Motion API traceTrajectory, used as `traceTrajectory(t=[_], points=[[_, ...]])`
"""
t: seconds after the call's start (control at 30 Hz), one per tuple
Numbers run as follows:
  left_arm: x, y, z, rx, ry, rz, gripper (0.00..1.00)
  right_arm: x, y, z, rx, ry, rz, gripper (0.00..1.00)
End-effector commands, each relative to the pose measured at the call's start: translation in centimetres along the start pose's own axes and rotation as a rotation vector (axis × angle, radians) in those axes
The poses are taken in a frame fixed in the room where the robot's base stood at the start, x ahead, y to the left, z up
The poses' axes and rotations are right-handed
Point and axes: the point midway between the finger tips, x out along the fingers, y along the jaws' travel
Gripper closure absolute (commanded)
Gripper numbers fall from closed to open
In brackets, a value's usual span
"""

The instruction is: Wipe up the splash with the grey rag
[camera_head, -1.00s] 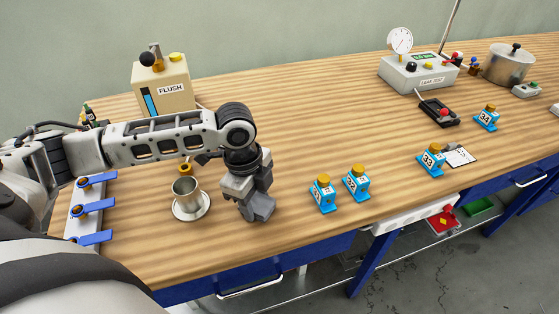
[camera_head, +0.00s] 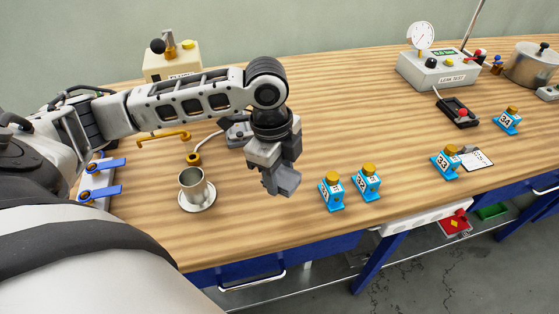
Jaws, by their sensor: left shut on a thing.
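My left gripper (camera_head: 280,182) hangs pointing down over the front middle of the table, between the metal cup and the blue numbered blocks. It is shut on a small grey lump, which I take to be the grey rag (camera_head: 286,182); the jaws hide part of it. I cannot tell whether the lump touches the tabletop. I see no splash on the bare wood in view; my left arm covers part of the table behind the gripper. My right gripper is not in view.
A metal cup (camera_head: 192,184) stands on a white saucer (camera_head: 203,206) left of the gripper, under a brass nozzle (camera_head: 193,158). Blue blocks 31 (camera_head: 331,195) and 32 (camera_head: 367,184) stand close to its right. A leak tester (camera_head: 437,70) stands at the back right.

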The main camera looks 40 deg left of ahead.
Motion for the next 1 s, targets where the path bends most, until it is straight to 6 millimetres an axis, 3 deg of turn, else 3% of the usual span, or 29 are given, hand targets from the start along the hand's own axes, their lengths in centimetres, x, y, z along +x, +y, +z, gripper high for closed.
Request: traceTrajectory(t=[0.3, 0.83, 1.0], points=[[-2.2, 0.0, -0.2, -0.001, 0.0, -0.001, 0.77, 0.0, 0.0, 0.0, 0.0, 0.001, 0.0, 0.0], [-2.3, 0.0, -0.2, -0.004, 0.0, 0.0, 0.77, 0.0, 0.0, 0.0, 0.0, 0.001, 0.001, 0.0], [-2.6, -0.2, -0.8, -0.125, -0.006, -0.011, 0.77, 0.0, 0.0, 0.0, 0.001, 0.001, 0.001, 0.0]])
